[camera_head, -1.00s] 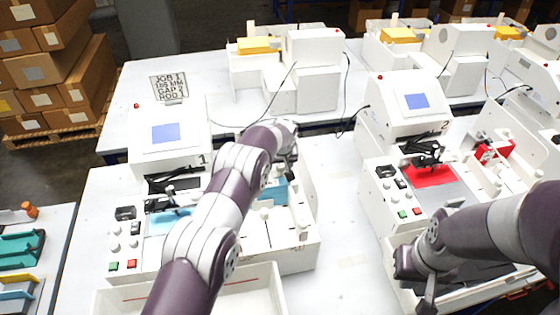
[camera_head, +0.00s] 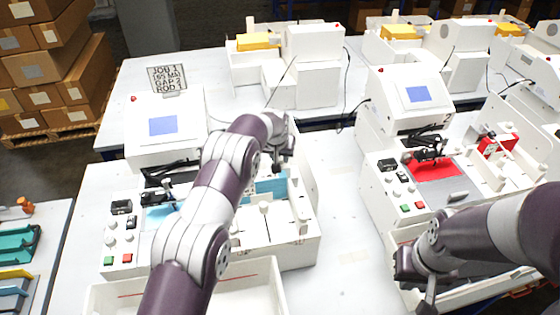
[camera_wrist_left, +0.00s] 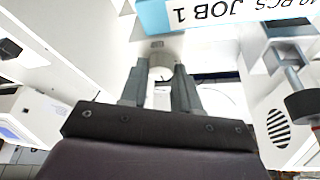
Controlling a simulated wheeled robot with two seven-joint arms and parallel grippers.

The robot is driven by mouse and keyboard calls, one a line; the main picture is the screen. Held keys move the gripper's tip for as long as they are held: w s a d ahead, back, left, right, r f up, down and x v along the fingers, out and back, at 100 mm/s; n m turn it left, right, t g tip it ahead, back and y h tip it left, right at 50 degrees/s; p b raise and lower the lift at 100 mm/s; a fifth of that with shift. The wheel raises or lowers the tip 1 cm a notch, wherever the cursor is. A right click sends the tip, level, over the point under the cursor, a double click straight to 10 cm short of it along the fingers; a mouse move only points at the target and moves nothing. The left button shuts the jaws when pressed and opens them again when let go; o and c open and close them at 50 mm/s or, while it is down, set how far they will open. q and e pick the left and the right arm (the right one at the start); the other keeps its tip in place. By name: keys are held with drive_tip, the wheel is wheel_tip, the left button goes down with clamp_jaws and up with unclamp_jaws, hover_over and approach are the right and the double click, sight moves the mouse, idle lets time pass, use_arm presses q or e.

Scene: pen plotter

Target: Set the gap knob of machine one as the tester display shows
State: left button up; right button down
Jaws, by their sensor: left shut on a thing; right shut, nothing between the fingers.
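Machine one (camera_head: 165,150) is the white machine at left with a blue screen (camera_head: 163,126). Its front left panel carries several white knobs (camera_head: 129,238); which is the gap knob cannot be read. In the left wrist view this gripper (camera_wrist_left: 160,88) is shut on a small white rounded part (camera_wrist_left: 161,66). My right gripper (camera_head: 428,288) is shut and empty by machine two's front.
A blue-edged box labelled JOB 1 (camera_wrist_left: 210,12) is close to the left fingers. Machine two (camera_head: 405,125), with a red sheet (camera_head: 436,170), stands at right. A white tray (camera_head: 270,290) is in front of machine one. Bare table (camera_head: 345,235) lies between the machines.

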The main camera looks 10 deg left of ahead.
use_arm(q)
drive_tip(key=m+b, duration=0.1)
drive_tip(key=m+h+b, duration=0.1)
drive_tip(key=m+b, duration=0.1)
drive_tip(key=shift+f, duration=0.25)
drive_tip(key=shift+a+r+m+g+h+b, duration=0.15)
drive_tip(key=shift+m+g+h+b, duration=0.25)
drive_tip(key=shift+m+b, duration=0.65)
drive_tip(key=shift+r+m, duration=0.1)
drive_tip(key=shift+m, duration=0.15)
drive_tip(key=o, duration=0.8)
drive_tip(key=shift+c, duration=0.2)
drive_tip(key=o, duration=0.3)
drive_tip(key=shift+w, duration=0.2)
